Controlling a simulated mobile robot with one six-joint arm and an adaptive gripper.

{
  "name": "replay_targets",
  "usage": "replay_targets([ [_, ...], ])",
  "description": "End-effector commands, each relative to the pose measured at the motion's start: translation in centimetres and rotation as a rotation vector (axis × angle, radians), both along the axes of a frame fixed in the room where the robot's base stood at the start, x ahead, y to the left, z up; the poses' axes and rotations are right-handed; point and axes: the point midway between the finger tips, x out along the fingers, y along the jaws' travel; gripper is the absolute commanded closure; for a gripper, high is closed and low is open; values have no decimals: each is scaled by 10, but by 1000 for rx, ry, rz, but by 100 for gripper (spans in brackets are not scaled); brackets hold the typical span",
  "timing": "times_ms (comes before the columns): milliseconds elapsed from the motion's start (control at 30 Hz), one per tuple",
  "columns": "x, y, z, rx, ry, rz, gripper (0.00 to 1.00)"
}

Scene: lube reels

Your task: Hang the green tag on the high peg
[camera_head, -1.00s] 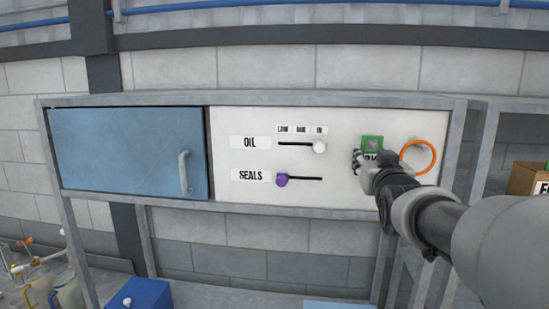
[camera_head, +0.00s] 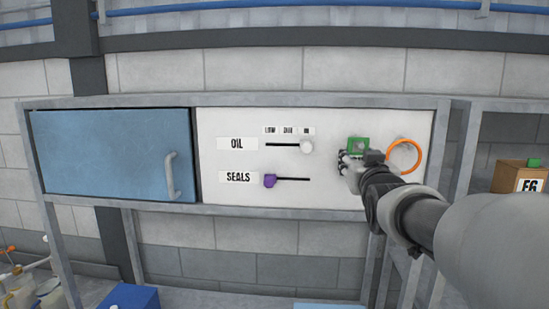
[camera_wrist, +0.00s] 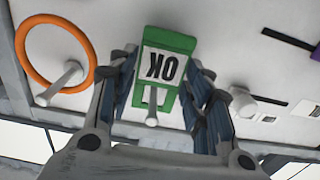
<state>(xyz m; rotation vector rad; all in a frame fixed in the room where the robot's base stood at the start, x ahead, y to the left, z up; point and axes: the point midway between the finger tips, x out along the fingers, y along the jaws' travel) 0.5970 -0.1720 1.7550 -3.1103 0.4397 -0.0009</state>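The green tag (camera_head: 360,144), with a white face reading OK, is at the right part of the white panel. In the wrist view the tag (camera_wrist: 168,62) appears upside down between my fingers. A pale peg (camera_wrist: 152,108) shows at the tag's green frame end and points toward the camera; it seems to pass through the frame's opening. My gripper (camera_head: 348,160) is at the tag's lower left in the head view. In the wrist view the fingers of my gripper (camera_wrist: 163,62) lie along both sides of the tag and appear to touch its edges.
An orange ring (camera_head: 419,157) hangs beside the tag on another peg (camera_wrist: 60,84). Left of the tag are the white OIL knob (camera_head: 306,146) and the purple SEALS knob (camera_head: 270,181). A blue door (camera_head: 110,150) is farther left. A cardboard box (camera_head: 510,178) stands at right.

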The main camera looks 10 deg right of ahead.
Motion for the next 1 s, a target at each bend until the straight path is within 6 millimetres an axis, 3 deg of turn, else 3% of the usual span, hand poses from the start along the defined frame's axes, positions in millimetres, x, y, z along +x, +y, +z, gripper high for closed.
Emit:
replay_targets([
  [233, 0, 0, 0, 0, 0, 0, 36],
  [633, -6, 2, 1, 0, -1, 0, 36],
  [767, -25, 7, 1, -1, -2, 0, 36],
  [1000, -75, 22, 1, -2, -2, 0, 36],
])
